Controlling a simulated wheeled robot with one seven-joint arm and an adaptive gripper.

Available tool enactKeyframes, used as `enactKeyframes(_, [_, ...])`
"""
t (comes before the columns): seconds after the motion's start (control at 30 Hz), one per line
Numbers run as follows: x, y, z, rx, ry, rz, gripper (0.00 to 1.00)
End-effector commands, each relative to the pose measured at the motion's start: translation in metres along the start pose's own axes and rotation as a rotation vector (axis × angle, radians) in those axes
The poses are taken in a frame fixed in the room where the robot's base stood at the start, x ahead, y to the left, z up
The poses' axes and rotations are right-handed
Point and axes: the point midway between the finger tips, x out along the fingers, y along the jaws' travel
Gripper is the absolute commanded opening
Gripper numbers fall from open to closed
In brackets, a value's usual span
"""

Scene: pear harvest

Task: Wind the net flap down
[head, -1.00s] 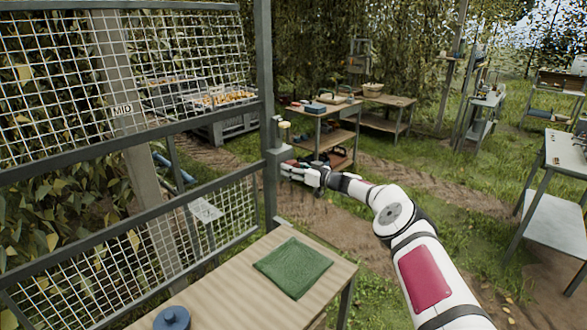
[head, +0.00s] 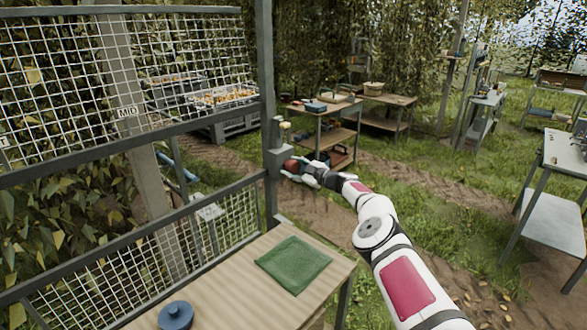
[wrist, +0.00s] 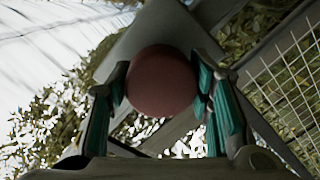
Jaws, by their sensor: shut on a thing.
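The net flap (head: 198,129) is a white mesh panel in a grey frame at the left of the head view. Its bottom rail hangs near the "MID" label (head: 127,111), with an open gap above the lower mesh panel (head: 230,210). A round red knob (wrist: 160,78) is at the grey post (head: 267,75); it also shows in the head view (head: 290,165). My gripper (wrist: 160,90) is shut on the knob, with a green-padded finger on each side. In the head view my gripper (head: 299,168) is beside the post. The knob's mounting is mostly hidden.
Crates of fruit (head: 225,97) stand behind the flap. Workbenches are at the back and right.

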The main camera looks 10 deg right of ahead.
Motion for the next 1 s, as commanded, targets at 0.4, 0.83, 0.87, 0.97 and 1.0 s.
enactKeyframes(0.4, [0.0004, -0.0012, 0.0001, -0.067, -0.004, 0.002, 0.19])
enactKeyframes(0.83, [0.0005, -0.0013, -0.0001, -0.068, -0.003, 0.002, 0.54])
enactKeyframes(0.87, [0.0006, -0.0013, -0.0002, -0.068, -0.003, 0.002, 0.6])
enactKeyframes(0.97, [0.0005, -0.001, -0.0002, -0.068, -0.003, 0.003, 0.68])
enactKeyframes(1.0, [0.0004, -0.0009, -0.0002, -0.068, -0.003, 0.003, 0.68])
